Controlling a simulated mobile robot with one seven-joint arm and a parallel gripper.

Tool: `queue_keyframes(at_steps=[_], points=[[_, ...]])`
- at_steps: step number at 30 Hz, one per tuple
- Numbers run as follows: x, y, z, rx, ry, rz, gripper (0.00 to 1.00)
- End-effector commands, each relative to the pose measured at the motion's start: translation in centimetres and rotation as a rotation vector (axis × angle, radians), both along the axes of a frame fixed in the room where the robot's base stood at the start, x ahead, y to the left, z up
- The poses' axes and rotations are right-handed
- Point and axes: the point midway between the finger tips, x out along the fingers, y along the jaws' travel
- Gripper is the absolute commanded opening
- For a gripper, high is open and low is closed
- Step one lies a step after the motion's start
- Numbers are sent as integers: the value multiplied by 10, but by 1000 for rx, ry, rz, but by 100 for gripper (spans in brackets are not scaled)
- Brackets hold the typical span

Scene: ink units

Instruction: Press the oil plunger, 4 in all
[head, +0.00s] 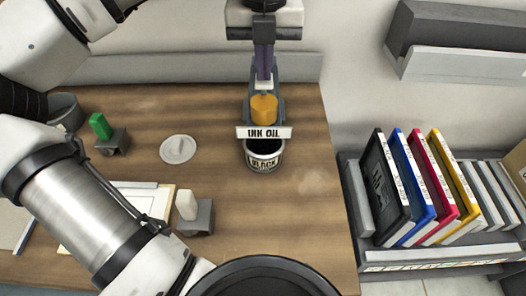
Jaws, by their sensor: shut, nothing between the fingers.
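The ink oil dispenser stands at the back of the wooden table, with an orange plunger (264,107) on top and a white "INK OIL" sign (263,132) on its front. A dark open pot (264,164) labelled "BLACK" sits below the sign. My gripper (263,80) points down from the top of the view, shut and empty. Its fingertips are over the plunger, seemingly a little above it; I cannot tell the exact gap. The dispenser's back part is partly hidden behind my gripper.
A white round lid (179,149) lies left of the pot. A green piece (100,126) and a white piece (187,205) sit on grey blocks. A rack (440,258) of coloured cases stands right of the table. The table's right side is clear.

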Motion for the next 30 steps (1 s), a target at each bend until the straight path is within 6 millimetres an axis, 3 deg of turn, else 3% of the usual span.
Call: queue_keyframes(at_steps=[6, 14, 30], points=[[0, 0, -10, 1, 1, 0, 0], [0, 0, -7, 1, 2, -1, 0], [0, 0, 21, 1, 1, -1, 0]])
